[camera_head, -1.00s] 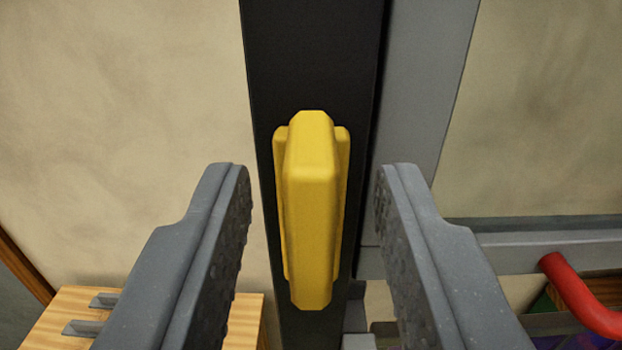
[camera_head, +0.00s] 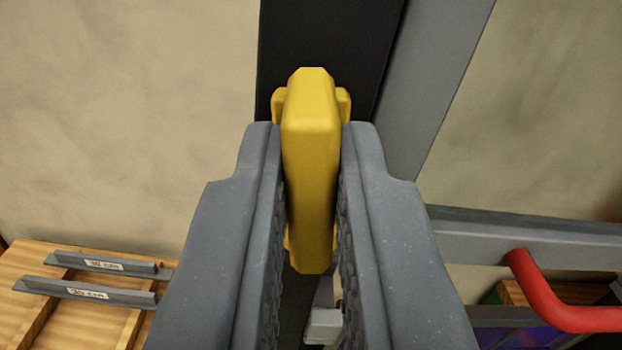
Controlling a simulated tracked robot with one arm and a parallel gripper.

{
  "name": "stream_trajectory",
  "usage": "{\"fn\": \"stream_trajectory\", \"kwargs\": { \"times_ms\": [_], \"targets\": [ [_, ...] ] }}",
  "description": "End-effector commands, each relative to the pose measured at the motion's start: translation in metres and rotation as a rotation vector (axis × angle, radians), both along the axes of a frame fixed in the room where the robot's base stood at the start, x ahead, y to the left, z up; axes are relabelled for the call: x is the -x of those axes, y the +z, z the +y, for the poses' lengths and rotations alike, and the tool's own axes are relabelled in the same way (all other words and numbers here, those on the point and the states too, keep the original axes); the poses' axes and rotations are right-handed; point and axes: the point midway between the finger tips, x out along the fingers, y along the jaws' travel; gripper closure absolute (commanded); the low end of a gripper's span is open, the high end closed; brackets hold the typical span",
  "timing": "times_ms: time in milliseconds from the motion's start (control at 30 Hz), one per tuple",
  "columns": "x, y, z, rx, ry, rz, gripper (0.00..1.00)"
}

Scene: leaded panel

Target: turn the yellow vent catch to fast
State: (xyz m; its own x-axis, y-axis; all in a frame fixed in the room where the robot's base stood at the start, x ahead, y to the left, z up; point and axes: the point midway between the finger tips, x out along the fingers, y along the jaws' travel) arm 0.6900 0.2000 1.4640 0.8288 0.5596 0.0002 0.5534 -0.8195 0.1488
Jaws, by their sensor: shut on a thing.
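The yellow vent catch (camera_head: 311,120) is an upright, bevelled yellow bar on a yellow backing, mounted on a black post (camera_head: 330,45). Its long side runs up and down in the picture. My gripper (camera_head: 311,160) is shut on the catch, with one dark grey finger against each side of the bar. The top of the catch stands above the fingertips. Its lower end shows between the fingers. The fingers hide most of the backing's sides.
A grey frame (camera_head: 435,90) stands right of the post, with a grey crossbar (camera_head: 530,243) and a red bent handle (camera_head: 550,305) at lower right. At lower left, a wooden rack (camera_head: 30,260) holds labelled grey strips (camera_head: 85,290). A beige wall is behind.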

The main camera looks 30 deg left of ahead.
Motion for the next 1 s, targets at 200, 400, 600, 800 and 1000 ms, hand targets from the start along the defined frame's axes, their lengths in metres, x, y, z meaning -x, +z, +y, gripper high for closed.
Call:
{"fn": "stream_trajectory", "kwargs": {
  "times_ms": [200,400,600,800,1000],
  "targets": [
    [-0.0001,-0.002,-0.0011,0.158,-0.004,-0.104,1.0],
    [0.0006,-0.003,0.0005,0.317,-0.002,-0.211,1.0],
    [0.0009,-0.0046,0.0008,0.474,-0.003,-0.317,1.0],
    [0.0011,-0.0074,0.0012,0.635,-0.002,-0.419,1.0],
    [0.0015,-0.0078,0.0017,0.793,-0.001,-0.527,1.0]
  ]
}}
